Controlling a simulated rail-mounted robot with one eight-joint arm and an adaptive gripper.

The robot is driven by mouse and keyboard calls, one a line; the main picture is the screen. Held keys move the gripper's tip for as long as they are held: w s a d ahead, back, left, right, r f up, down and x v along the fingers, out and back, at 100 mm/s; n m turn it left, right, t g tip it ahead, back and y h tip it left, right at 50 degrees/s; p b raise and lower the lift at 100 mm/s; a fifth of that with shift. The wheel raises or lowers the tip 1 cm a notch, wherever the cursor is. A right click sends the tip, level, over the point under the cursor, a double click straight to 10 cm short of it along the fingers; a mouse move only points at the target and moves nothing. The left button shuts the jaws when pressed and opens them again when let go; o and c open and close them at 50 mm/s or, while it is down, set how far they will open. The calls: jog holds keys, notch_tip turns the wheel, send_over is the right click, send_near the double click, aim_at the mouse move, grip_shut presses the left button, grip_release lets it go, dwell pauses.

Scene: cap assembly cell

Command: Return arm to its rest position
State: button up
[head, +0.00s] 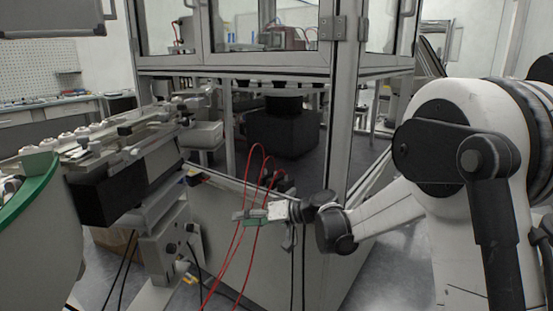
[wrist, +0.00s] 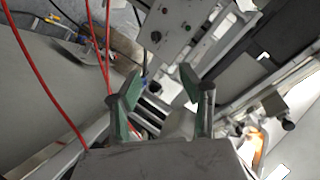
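My gripper (head: 248,216) is at the centre of the head view, held out in front of the machine cell's lower panel. Its green-padded fingers point left. In the wrist view my gripper (wrist: 158,84) shows its two fingers spread apart, with nothing between them. My white and black arm reaches in from the right of the head view.
Red cables (head: 233,245) hang close by the fingers and also show in the wrist view (wrist: 40,75). A feeder rail (head: 110,140) and a green-rimmed bowl (head: 30,200) stand left. The framed enclosure (head: 345,120) rises behind. A control box (wrist: 178,28) lies beyond the fingers.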

jog(key=s+d+r+m+t+h, duration=0.1)
jog(key=s+d+r+m+h, duration=0.15)
jog(key=s+d, duration=0.4)
jog(key=s+d+r+m+t+h, duration=0.1)
jog(key=s+d+r+h, duration=0.25)
jog(key=s+d, duration=0.35)
jog(key=s+d+f+m+t+h, duration=0.15)
jog(key=s+d+h, duration=0.25)
jog(key=s+d, duration=0.5)
jog(key=s+d+f+m+h, duration=0.15)
jog(key=s+d+h, duration=0.25)
jog(key=s+d, duration=0.55)
notch_tip(320, 180, up, 14)
jog(key=s+a+p, duration=0.1)
jog(key=a+p, duration=0.1)
jog(key=p, duration=1.2)
jog(key=shift+s+a+n+p, duration=0.25)
jog(key=shift+s+n+p, duration=0.05)
jog(key=shift+s+n, duration=0.15)
